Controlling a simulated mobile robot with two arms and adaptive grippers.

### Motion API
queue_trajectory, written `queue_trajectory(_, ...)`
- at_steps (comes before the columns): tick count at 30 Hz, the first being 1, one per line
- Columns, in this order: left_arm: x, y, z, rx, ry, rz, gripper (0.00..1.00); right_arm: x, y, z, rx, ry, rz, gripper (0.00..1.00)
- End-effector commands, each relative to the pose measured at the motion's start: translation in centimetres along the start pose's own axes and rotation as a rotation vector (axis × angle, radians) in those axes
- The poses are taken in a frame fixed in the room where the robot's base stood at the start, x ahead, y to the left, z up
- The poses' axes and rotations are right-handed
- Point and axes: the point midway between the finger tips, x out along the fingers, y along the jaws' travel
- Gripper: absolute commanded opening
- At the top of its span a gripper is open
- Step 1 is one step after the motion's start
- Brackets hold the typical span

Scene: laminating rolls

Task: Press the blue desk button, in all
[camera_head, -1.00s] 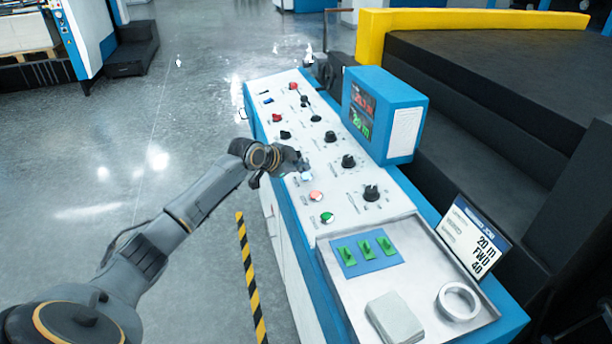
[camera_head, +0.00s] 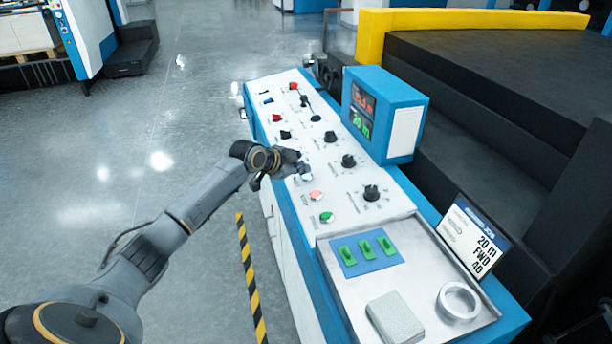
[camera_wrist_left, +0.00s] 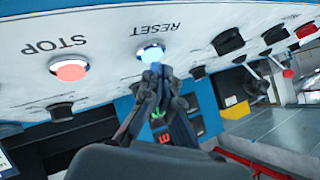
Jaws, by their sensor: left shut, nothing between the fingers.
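The blue desk button (camera_head: 306,177) is a small lit button on the sloped desk panel (camera_head: 345,215). In the left wrist view the blue button (camera_wrist_left: 151,54) glows pale blue beside the word RESET. My left gripper (camera_head: 300,168) is shut and empty, beside the button in the head view. In the left wrist view the tips of my left gripper (camera_wrist_left: 156,72) are right at the button's edge; I cannot tell whether they touch it. My right gripper is not in view.
A lit red STOP button (camera_wrist_left: 70,70) is next to the blue one. A green button (camera_head: 327,217) and several black knobs (camera_head: 371,193) share the panel. A blue display box (camera_head: 385,115) stands behind them. A tray holds a metal ring (camera_head: 459,301).

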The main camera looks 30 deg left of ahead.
Motion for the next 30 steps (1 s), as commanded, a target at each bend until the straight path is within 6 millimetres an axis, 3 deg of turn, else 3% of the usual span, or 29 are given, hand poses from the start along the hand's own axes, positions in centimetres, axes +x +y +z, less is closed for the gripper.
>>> queue_trajectory(30,0.59,0.46,0.46,0.0,-0.001,0.001,0.0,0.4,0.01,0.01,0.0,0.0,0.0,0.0)
